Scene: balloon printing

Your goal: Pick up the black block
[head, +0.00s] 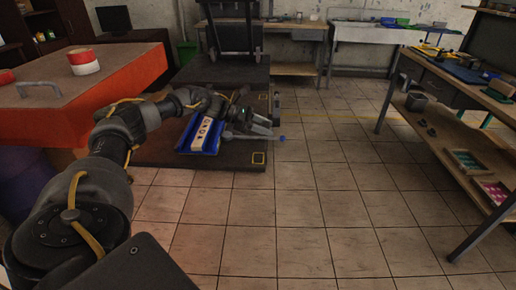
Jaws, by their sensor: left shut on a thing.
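My left arm reaches in from the left over a low dark platform. My left gripper (268,127) is above the platform's right part, its pale grey fingers pointing right. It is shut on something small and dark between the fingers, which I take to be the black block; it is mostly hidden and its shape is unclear. A blue tray (184,143) with a pale lettered panel (202,131) lies on the platform just left of the gripper. A small blue tip (282,138) shows beside the fingers. My right gripper is out of view.
The dark platform (235,159) has a yellow square mark at its front right corner. An orange-sided table (120,93) with a red and white roll (83,62) stands at the left. A workbench (446,87) stands at the right. The tiled floor in the middle is clear.

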